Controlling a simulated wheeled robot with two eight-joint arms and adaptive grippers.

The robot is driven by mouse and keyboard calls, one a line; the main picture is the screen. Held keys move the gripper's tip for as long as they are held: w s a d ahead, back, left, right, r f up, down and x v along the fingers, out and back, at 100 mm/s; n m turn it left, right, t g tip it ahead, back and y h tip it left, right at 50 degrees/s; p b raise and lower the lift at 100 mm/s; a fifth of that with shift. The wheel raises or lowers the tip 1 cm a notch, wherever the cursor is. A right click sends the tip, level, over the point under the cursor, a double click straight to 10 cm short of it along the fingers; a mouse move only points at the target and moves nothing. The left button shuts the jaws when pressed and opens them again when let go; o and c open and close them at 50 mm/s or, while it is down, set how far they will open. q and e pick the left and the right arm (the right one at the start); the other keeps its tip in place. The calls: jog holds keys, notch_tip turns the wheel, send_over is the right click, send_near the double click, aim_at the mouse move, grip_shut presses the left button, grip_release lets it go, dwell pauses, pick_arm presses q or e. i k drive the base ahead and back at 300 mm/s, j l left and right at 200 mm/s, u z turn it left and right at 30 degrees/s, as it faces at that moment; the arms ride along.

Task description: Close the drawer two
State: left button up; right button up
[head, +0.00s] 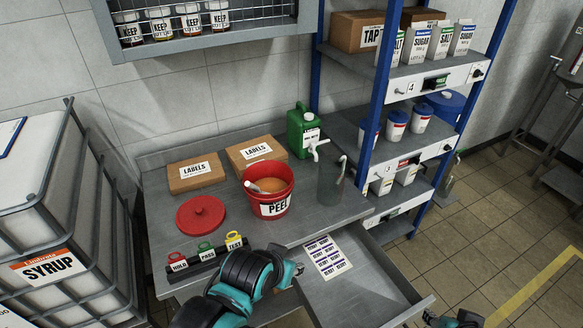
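An open metal drawer (378,275) sticks out from under the right part of the steel table (340,215). A sheet of printed labels (327,257) lies in it. Its front panel faces away from me, so no number on it can be read. My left gripper (291,271), teal and black, is just left of the drawer, by the table's front edge. Whether its fingers are open or shut is unclear, and I cannot tell if it touches the drawer. My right gripper (455,320) shows only in part at the bottom edge, right of the drawer's front corner.
On the table stand a red PEEL bucket (273,208), a red lid (200,215), two LABELS boxes (195,187), a green canister (303,135) and a tag rack (207,260). A blue-post shelf (385,120) stands right. A SYRUP tank (50,225) is left.

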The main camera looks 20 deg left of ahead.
aim_at(374, 293)
jog(key=i+j+z, duration=0.15)
jog(key=z, duration=0.25)
jog(key=j+z, duration=0.35)
jog(key=i+j, duration=0.05)
